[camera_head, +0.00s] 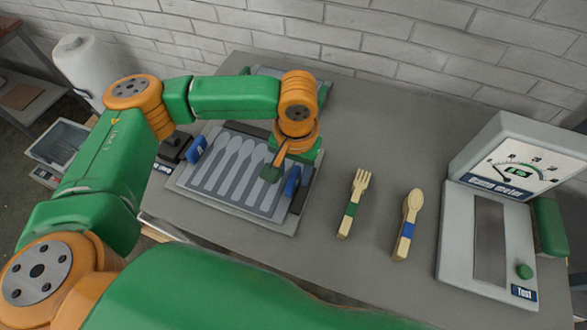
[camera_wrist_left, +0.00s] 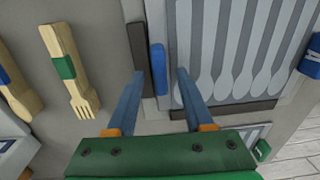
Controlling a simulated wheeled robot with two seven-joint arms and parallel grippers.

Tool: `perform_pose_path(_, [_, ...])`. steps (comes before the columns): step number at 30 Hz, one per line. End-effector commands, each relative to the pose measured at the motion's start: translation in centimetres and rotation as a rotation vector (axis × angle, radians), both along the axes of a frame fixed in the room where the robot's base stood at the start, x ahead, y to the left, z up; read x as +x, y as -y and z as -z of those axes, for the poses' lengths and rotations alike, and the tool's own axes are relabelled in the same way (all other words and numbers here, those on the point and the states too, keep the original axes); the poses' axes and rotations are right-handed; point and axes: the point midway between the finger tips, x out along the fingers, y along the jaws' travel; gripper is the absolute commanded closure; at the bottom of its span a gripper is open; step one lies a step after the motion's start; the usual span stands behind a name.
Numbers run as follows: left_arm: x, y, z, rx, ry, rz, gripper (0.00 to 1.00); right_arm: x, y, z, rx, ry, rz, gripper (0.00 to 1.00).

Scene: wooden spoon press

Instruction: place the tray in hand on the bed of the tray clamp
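The grey tray (camera_head: 232,172) has a row of spoon-shaped hollows and a blue tab on each side. It lies flat on the grey bed of the tray clamp (camera_head: 262,224), between dark side bars. My left gripper (camera_head: 280,172) is over the tray's right side. In the left wrist view its fingers (camera_wrist_left: 160,74) are spread apart on both sides of the blue tab (camera_wrist_left: 158,70), with visible gaps. The tray's hollows also show there (camera_wrist_left: 240,45). My arm hides part of the tray's far edge. My right gripper is not in view.
A wooden fork with a green band (camera_head: 353,204) and a wooden spoon with a blue band (camera_head: 408,225) lie to the right. A meter with a dial (camera_head: 488,235) stands at the far right. A white paper roll (camera_head: 88,65) is at the left. The table behind the fork is clear.

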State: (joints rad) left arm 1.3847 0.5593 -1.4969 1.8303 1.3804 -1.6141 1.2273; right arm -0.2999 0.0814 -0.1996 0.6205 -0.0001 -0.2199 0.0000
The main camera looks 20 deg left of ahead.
Motion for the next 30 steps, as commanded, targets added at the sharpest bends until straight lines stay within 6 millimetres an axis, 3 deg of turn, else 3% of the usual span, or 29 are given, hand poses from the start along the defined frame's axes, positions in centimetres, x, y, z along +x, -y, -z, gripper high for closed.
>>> perform_pose_path(5, [0.0, 0.1, -0.9, -0.001, 0.001, 0.000, 0.48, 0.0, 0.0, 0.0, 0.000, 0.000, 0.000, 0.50])
perform_pose_path(13, [-0.1, 0.3, -8.3, -0.002, 0.005, 0.000, 0.48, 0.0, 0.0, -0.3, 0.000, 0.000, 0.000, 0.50])
perform_pose_path(18, [-0.2, 0.4, -11.5, -0.001, 0.002, -0.001, 0.48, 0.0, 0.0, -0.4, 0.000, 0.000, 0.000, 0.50])
perform_pose_path(30, [-0.2, 0.4, -12.3, 0.000, 0.000, -0.001, 0.48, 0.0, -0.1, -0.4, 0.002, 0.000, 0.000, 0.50])
